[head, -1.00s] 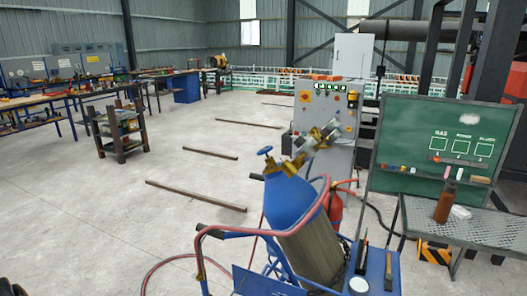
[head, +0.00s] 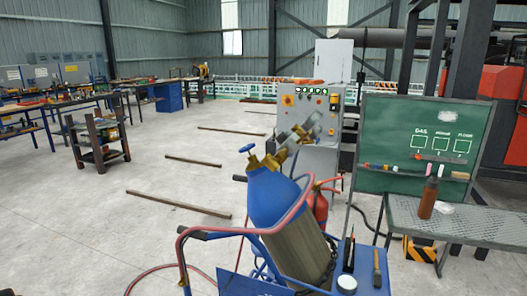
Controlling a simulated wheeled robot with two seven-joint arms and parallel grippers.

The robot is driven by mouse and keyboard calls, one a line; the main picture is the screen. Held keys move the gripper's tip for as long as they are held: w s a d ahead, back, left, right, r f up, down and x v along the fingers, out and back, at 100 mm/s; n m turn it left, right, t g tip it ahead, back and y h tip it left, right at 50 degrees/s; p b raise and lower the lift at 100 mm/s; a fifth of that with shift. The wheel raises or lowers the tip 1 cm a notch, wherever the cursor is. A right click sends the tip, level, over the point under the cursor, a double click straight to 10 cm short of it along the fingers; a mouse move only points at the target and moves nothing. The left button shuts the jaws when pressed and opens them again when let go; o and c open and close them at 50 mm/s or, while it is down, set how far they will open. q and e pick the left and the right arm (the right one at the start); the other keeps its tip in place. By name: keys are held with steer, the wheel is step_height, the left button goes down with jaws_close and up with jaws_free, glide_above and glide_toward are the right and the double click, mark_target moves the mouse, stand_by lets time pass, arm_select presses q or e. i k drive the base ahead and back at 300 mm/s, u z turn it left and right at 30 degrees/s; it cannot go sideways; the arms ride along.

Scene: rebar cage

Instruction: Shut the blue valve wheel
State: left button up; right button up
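The blue valve wheel (head: 247,148) sits on the brass valve at the top of a gas cylinder (head: 277,197) with a blue shoulder and a grey-tan lower body. The cylinder stands tilted in a blue cart (head: 362,268) with a red-pink handle. A brass regulator with gauges (head: 297,139) is joined to the valve, on the right of the wheel. Nothing touches the wheel. Neither of my grippers shows in the head view.
A green chalkboard (head: 400,135) and a metal bench (head: 455,222) with a brown bottle (head: 429,197) stand to the right. A grey control cabinet (head: 326,150) is behind the cylinder. A hose (head: 150,273) lies on the floor at left. Open floor extends left.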

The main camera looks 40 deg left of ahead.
mark_target(246, 148)
steer(key=z, duration=3.1)
steer(key=k, duration=2.45)
steer(key=u, duration=1.1)
